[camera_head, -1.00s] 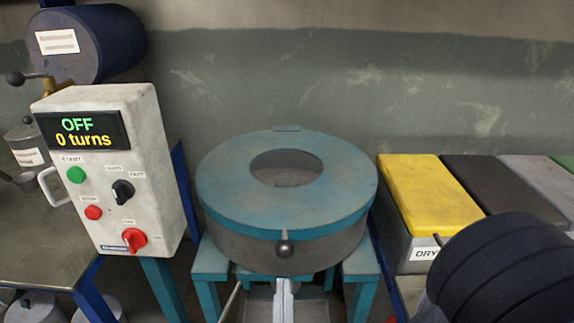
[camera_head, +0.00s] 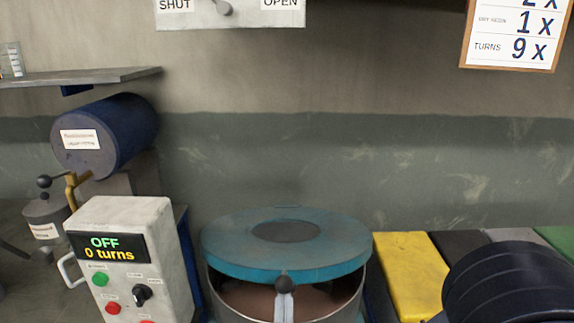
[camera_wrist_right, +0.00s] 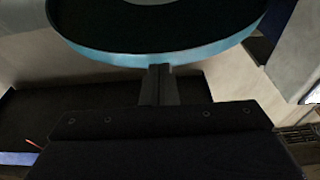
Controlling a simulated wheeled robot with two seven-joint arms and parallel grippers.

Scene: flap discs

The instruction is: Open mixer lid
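The mixer lid (camera_head: 330,246), a worn turquoise disc with a round centre, is raised at its front and tilted back over the mixer drum (camera_head: 340,312). Brown contents show in the gap. My left gripper is out of view.
The control box (camera_head: 130,250), reading OFF and 0 turns, stands left of the mixer. A blue drum (camera_head: 115,130) is behind it. Yellow-lidded and dark bins (camera_head: 405,262) are at the right. A SHUT/OPEN panel (camera_head: 240,14) hangs above; the wall space between is clear.

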